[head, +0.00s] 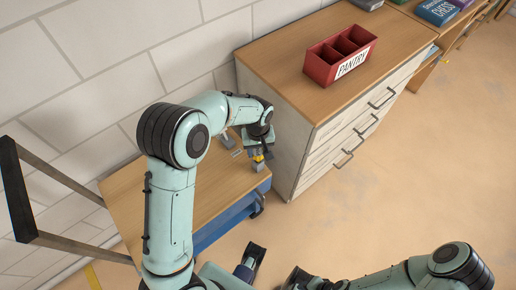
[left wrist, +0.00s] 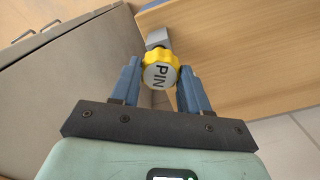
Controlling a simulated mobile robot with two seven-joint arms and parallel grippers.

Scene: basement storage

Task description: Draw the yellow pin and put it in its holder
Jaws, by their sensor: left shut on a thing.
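My left gripper (left wrist: 154,88) is shut on this knob, one finger on each side. A grey block (left wrist: 157,38) shows just beyond the knob; the pin's shaft is hidden. A small grey fitting (head: 228,141) lies on the cart top, too small to identify. My right arm (head: 455,265) is at the bottom right; its jaw opening is unclear.
The cart (head: 150,200) has a blue frame edge and a dark handle at left. A cabinet with drawers (head: 340,120) stands close to the right of the left gripper. A red PANTRY box (head: 342,74) sits on it. Open floor lies at right.

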